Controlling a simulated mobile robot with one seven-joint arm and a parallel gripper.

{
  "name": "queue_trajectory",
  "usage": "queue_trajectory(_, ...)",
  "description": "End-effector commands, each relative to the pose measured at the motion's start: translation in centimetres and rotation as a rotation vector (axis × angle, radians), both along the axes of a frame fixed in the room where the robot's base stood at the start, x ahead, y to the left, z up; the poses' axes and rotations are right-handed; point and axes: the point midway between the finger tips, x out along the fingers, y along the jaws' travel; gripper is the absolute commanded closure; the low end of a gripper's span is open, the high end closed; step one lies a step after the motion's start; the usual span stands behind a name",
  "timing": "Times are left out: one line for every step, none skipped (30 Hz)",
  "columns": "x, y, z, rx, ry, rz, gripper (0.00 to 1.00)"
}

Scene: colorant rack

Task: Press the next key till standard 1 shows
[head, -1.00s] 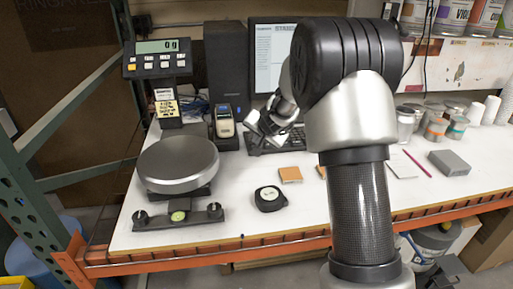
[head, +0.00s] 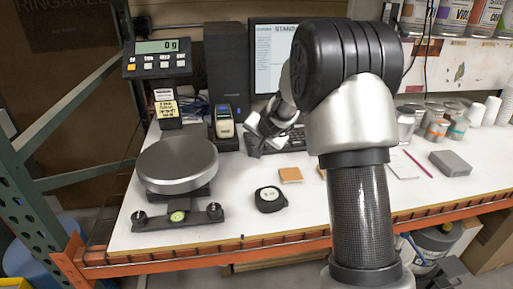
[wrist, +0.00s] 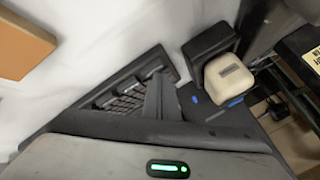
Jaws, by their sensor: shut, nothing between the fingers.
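The monitor (head: 266,62) stands at the back behind my arm. Its page shows a large heading that begins with what reads as "STAND"; my arm hides the rest, so no number is readable. The dark keyboard (head: 293,140) lies in front of it, partly hidden by my gripper (head: 256,146). In the wrist view, my shut, empty fingers (wrist: 160,92) point over the keyboard (wrist: 122,98), near its end. I cannot tell whether they touch a key. No key label is readable.
A handheld device with a pale top (head: 225,124) stands left of my gripper; it also shows in the wrist view (wrist: 228,78). The scale (head: 178,163), its display (head: 157,46), a tape measure (head: 270,198) and an orange block (head: 291,175) are nearby.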

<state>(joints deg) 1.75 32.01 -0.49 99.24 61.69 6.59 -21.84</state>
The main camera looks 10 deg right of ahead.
Motion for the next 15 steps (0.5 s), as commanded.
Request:
queue_trajectory(0.0, 0.0, 0.0, 0.0, 0.0, 0.0, 1.0)
queue_trajectory(0.0, 0.0, 0.0, 0.0, 0.001, 0.001, 1.0)
queue_trajectory(0.0, 0.0, 0.0, 0.0, 0.001, 0.001, 1.0)
queue_trajectory(0.0, 0.0, 0.0, 0.0, 0.001, 0.001, 1.0)
queue_trajectory(0.0, 0.0, 0.0, 0.0, 0.001, 0.001, 1.0)
queue_trajectory(0.0, 0.0, 0.0, 0.0, 0.001, 0.001, 1.0)
queue_trajectory(0.0, 0.0, 0.1, 0.0, 0.001, 0.001, 1.0)
queue_trajectory(0.0, 0.0, 0.2, 0.0, 0.001, 0.001, 1.0)
queue_trajectory(0.0, 0.0, 0.3, 0.0, 0.001, 0.001, 1.0)
queue_trajectory(0.0, 0.0, 0.5, 0.0, 0.001, 0.001, 1.0)
queue_trajectory(0.0, 0.0, 0.6, 0.0, 0.001, 0.001, 1.0)
queue_trajectory(0.0, 0.0, 0.9, 0.0, 0.0, 0.0, 1.0)
queue_trajectory(0.0, 0.0, 1.0, 0.0, 0.0, 0.0, 1.0)
queue_trajectory(0.0, 0.0, 1.2, 0.0, 0.0, 0.0, 1.0)
queue_trajectory(0.0, 0.0, 1.4, 0.0, 0.0, 0.0, 1.0)
